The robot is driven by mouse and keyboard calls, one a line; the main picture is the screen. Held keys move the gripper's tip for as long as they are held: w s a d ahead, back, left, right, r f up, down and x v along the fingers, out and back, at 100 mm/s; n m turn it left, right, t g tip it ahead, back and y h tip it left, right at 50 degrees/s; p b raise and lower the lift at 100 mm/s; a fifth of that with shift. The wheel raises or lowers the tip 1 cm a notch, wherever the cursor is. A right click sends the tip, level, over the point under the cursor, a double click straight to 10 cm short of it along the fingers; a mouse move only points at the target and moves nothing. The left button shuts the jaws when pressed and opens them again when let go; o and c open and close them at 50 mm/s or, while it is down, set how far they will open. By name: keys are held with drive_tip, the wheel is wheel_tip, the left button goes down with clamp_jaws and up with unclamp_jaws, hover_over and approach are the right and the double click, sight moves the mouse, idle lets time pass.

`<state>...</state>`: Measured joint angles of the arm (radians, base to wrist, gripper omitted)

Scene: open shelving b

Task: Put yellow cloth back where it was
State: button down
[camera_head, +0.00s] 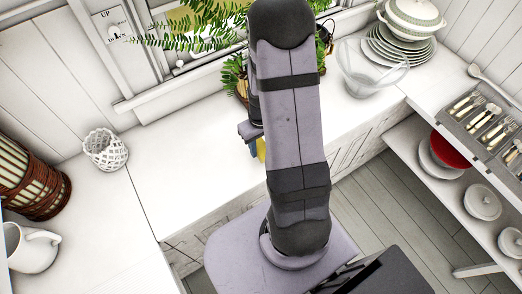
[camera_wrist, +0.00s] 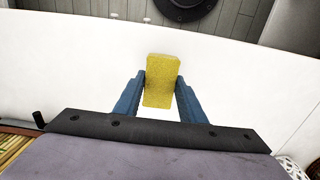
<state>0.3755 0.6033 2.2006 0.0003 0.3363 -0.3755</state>
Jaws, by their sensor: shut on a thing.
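The yellow cloth (camera_wrist: 162,82) is a thick yellow block, gripped between the two blue fingers of my gripper (camera_wrist: 160,97) in the wrist view. White counter surface shows behind it; I cannot tell whether it touches the counter. In the head view my arm covers most of my gripper (camera_head: 252,142), and only a small yellow sliver of the cloth (camera_head: 261,149) shows beside the arm, over the front part of the white counter (camera_head: 190,165).
A white woven basket (camera_head: 105,149), a white pitcher (camera_head: 30,247) and a wicker lantern (camera_head: 35,190) stand at left. A glass bowl (camera_head: 368,70), stacked plates (camera_head: 400,48) and a cutlery tray (camera_head: 485,118) are at right. Plants line the window. The counter left of my arm is clear.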

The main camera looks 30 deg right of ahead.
sight(261, 152)
drive_tip(key=shift+f+p, duration=0.35)
drive_tip(key=shift+f, duration=1.45)
drive_tip(key=shift+f, duration=0.1)
drive_tip(key=c, duration=1.2)
unclamp_jaws()
drive_tip(key=shift+o, duration=0.2)
